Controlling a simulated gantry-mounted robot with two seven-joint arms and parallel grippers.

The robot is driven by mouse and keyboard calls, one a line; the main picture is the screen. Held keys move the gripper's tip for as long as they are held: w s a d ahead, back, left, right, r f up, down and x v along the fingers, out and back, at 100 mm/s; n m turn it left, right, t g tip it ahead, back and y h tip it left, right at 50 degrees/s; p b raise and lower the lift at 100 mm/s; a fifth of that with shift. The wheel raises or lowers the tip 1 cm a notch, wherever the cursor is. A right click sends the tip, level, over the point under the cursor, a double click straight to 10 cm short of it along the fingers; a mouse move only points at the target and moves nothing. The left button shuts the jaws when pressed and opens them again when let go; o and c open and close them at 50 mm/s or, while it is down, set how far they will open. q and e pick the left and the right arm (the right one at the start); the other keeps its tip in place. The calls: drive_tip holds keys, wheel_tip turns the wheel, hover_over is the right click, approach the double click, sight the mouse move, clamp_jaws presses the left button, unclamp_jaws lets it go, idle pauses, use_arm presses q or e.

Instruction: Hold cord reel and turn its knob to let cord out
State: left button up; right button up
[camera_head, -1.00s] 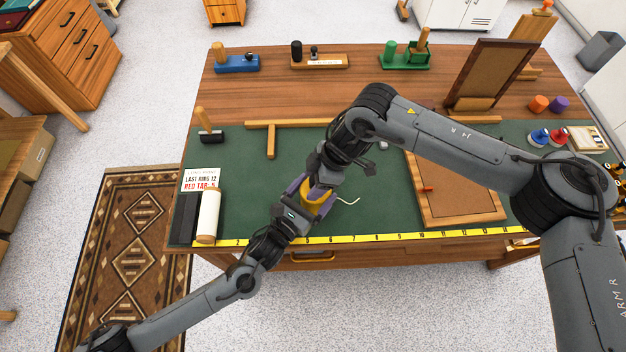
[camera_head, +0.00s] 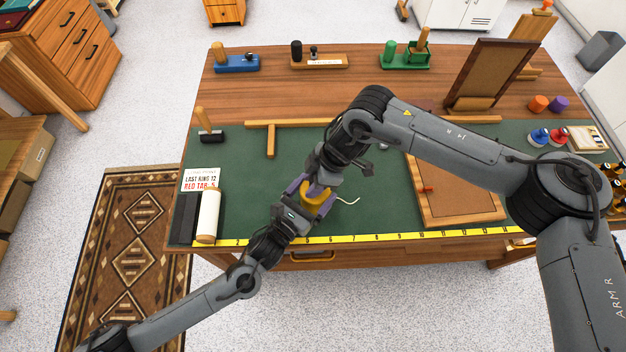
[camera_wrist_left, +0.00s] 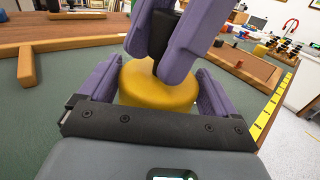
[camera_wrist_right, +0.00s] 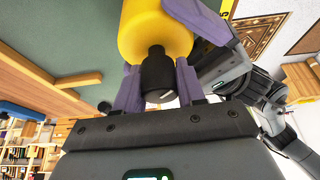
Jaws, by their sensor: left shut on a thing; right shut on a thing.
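The yellow cord reel (camera_head: 314,200) is held above the green mat near the bench's front edge. My left gripper (camera_head: 308,202) is shut around the reel's yellow body, which also shows between the purple fingers in the left wrist view (camera_wrist_left: 158,86). The reel's black knob (camera_wrist_right: 158,76) shows in the right wrist view. My right gripper (camera_wrist_right: 158,92) is shut on this knob, one finger on each side. A short white cord (camera_head: 347,201) sticks out to the right of the reel and curves. The right fingers partly hide the reel in the head view.
A yellow ruler strip (camera_head: 390,237) runs along the front edge. A wooden frame (camera_head: 458,215) lies to the right. A white roll (camera_head: 208,216) and a dark block (camera_head: 184,218) lie at left. Green mat (camera_head: 250,190) is clear between.

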drive_tip(key=shift+s+n+g+h, duration=0.15)
drive_tip(key=shift+n+g, duration=0.4)
drive_tip(key=shift+n, duration=0.9)
drive_tip(key=shift+n+g+h, duration=0.25)
drive_tip(key=shift+n+g, duration=0.3)
drive_tip(key=shift+n, duration=0.9)
drive_tip(key=o, duration=1)
drive_tip(key=shift+c, duration=0.2)
drive_tip(key=v, duration=1.2)
drive_tip(key=shift+a, duration=0.1)
